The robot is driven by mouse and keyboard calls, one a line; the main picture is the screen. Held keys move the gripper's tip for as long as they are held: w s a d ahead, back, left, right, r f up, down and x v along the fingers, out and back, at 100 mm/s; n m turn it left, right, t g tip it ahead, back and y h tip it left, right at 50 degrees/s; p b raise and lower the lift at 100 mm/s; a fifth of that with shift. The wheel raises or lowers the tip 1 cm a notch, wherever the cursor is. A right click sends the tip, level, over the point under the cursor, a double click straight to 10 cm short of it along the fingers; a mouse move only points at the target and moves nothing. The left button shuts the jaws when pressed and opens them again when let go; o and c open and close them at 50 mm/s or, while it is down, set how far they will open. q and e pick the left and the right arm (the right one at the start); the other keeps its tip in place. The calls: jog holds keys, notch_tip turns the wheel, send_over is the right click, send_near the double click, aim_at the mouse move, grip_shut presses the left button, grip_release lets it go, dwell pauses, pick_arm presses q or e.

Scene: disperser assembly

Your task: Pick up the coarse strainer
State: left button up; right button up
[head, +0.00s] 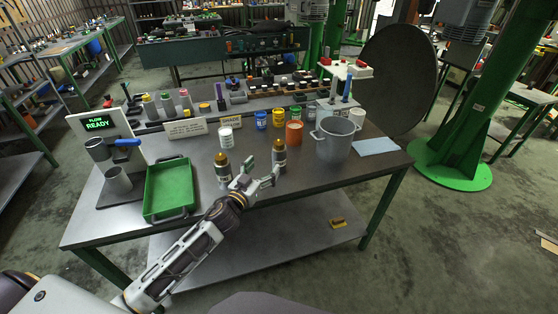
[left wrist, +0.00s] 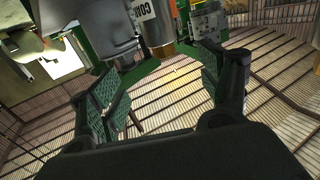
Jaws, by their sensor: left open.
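Two small metal cylinders with brown-gold tops stand upright on the table. The right one, the coarse strainer (head: 279,157), is beside my left gripper (head: 264,166); the other cylinder (head: 222,168) stands to its left. In the left wrist view a metal cylinder (left wrist: 156,28) with a partly readable label starting "CO" is at the top, between the lines of the two open fingers (left wrist: 155,90). My left gripper is open with nothing between its pads. My right gripper is not in view.
A green tray (head: 171,189) lies left of the gripper. The table's front edge (head: 330,182) is clear to the right of my arm.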

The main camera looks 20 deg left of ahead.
aim_at(278, 149)
pick_arm(q)
jog(key=shift+w, duration=0.1)
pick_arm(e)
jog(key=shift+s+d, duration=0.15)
pick_arm(q)
jog(key=w, duration=0.4)
jog(key=w+d, duration=0.1)
jog(key=w, duration=0.1)
jog(key=shift+w+d+p, duration=0.1)
jog(key=shift+w+p, duration=0.2)
jog(key=shift+p, duration=0.1)
jog(key=shift+w+d, duration=0.1)
jog(key=shift+w, duration=0.7)
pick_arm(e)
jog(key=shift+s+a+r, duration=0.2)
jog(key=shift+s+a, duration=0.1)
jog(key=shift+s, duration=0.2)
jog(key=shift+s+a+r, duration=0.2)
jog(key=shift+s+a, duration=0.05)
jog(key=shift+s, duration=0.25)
pick_arm(q)
jog(key=shift+w, duration=0.15)
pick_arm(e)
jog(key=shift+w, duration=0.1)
